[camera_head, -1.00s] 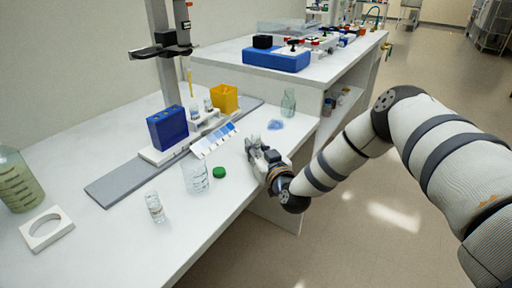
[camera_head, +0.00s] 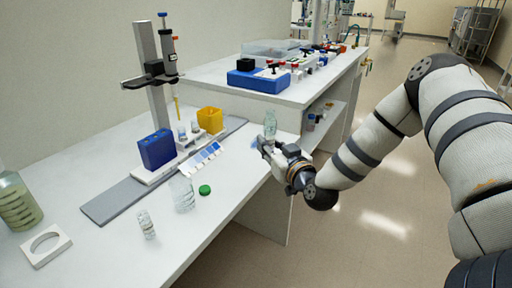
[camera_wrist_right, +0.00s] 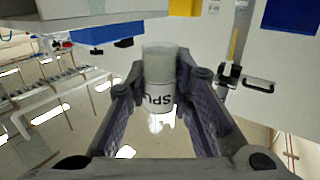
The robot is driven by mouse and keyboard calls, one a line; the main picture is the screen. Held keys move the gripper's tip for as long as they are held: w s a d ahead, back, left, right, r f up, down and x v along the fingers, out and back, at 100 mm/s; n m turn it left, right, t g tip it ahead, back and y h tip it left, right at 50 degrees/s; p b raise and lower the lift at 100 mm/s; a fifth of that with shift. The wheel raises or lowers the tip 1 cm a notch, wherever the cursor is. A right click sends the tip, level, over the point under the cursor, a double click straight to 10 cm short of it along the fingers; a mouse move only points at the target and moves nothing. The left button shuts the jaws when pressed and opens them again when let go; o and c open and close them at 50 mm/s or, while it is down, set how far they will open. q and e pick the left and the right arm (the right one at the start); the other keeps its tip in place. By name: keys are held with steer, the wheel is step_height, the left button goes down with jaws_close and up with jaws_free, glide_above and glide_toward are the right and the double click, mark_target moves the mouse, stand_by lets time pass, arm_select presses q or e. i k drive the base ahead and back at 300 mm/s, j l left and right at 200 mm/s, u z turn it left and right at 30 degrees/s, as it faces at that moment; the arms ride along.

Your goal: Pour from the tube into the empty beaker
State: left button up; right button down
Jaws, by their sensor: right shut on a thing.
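My right gripper (camera_head: 268,146) is shut on a tube above the bench's right edge. In the right wrist view the tube (camera_wrist_right: 159,72) stands between the two fingers (camera_wrist_right: 160,98). It has a frosted body and a white label with dark letters; I cannot tell its contents. A clear beaker (camera_head: 183,195) stands on the bench, left of and nearer than the gripper, and looks empty. A green cap (camera_head: 205,190) lies just right of the beaker. My left gripper is out of view.
A labelled vial (camera_head: 147,224) stands front left of the beaker. Behind are a blue box (camera_head: 157,149), a yellow box (camera_head: 210,119) and a pipette stand (camera_head: 149,75). A green-liquid bottle (camera_head: 16,203) and a white ring block (camera_head: 46,246) are far left.

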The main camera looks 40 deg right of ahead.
mark_target(181, 187)
steer(key=l+u, duration=0.4)
steer(key=k+l+u, duration=0.2)
steer(key=u, duration=0.2)
steer(key=k+l+u, duration=0.15)
steer(key=l+u, duration=0.25)
